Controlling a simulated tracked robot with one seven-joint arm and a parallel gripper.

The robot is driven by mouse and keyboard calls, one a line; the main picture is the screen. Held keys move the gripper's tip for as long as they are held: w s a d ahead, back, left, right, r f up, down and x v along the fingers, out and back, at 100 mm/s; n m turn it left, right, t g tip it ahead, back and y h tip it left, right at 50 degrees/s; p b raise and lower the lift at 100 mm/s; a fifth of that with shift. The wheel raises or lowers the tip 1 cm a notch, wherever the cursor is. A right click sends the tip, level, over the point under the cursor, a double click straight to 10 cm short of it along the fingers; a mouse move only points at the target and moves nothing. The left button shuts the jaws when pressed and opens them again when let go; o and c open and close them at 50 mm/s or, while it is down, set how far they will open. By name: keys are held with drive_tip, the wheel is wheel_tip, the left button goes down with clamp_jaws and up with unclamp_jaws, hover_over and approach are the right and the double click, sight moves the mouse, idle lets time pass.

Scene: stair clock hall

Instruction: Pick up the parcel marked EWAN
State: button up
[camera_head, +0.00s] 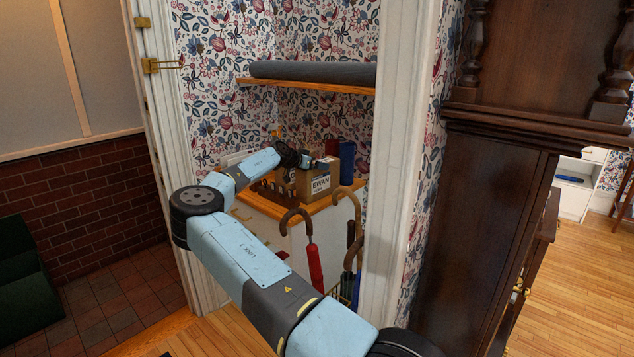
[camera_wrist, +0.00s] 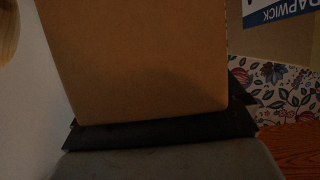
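The parcel marked EWAN (camera_head: 319,185) is a brown cardboard box with a white label. It stands on a wooden top in the alcove. My gripper (camera_head: 306,161) is at the parcel's upper edge in the head view, small and partly lost against dark things there. In the wrist view a plain cardboard face (camera_wrist: 140,60) fills the middle, very close, with a dark bar of my gripper (camera_wrist: 160,130) along its lower edge. An upside-down label with a blue band (camera_wrist: 278,12) shows at the upper right. The fingertips' gap and any contact are not clear.
A shelf (camera_head: 310,85) with a grey roll (camera_head: 312,71) runs above. Umbrellas and canes, one red (camera_head: 314,265), stand in front. A white door frame (camera_head: 398,150) and a dark clock case (camera_head: 490,200) flank the right.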

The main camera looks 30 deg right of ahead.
drive_tip(key=c, duration=1.6)
drive_tip(key=shift+r, duration=0.1)
